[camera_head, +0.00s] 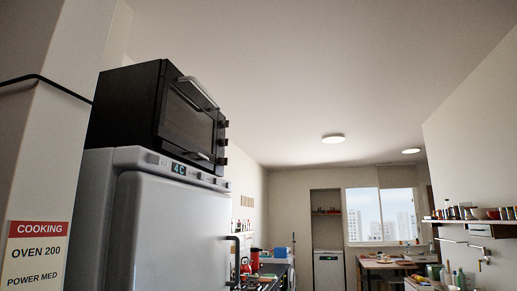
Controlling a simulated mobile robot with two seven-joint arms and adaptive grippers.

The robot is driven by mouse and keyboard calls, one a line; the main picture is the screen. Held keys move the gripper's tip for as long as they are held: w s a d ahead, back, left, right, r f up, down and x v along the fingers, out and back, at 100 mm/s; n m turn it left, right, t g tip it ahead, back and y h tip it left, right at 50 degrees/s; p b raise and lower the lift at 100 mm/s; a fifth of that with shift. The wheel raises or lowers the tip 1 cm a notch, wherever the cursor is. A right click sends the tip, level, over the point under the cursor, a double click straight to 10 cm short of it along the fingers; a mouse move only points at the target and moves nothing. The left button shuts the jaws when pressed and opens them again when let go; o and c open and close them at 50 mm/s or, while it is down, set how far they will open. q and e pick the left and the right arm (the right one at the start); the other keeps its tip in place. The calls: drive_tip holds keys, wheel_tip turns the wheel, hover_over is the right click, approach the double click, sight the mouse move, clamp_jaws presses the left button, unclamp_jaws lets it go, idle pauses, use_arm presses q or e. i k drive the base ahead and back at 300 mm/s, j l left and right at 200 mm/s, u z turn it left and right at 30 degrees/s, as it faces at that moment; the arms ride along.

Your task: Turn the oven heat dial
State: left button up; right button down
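A black countertop oven (135,105) stands on top of a grey fridge (170,225) at the left. Its glass door (188,118) is closed, with a metal handle along the top edge. Several small dark dials (223,142) stick out in a column at the right edge of the oven's front. They are seen from the side, so their markings and settings cannot be read. Neither of my grippers is in view.
A sign (33,252) on the wall at left reads COOKING, OVEN 200, POWER MED. The fridge display (179,168) reads 4C. A counter with red items (256,258) lies beyond the fridge. A table (390,263) stands by the window; a shelf (472,221) hangs at right.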

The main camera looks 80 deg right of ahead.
sight(225, 124)
drive_tip(key=z, duration=2.15)
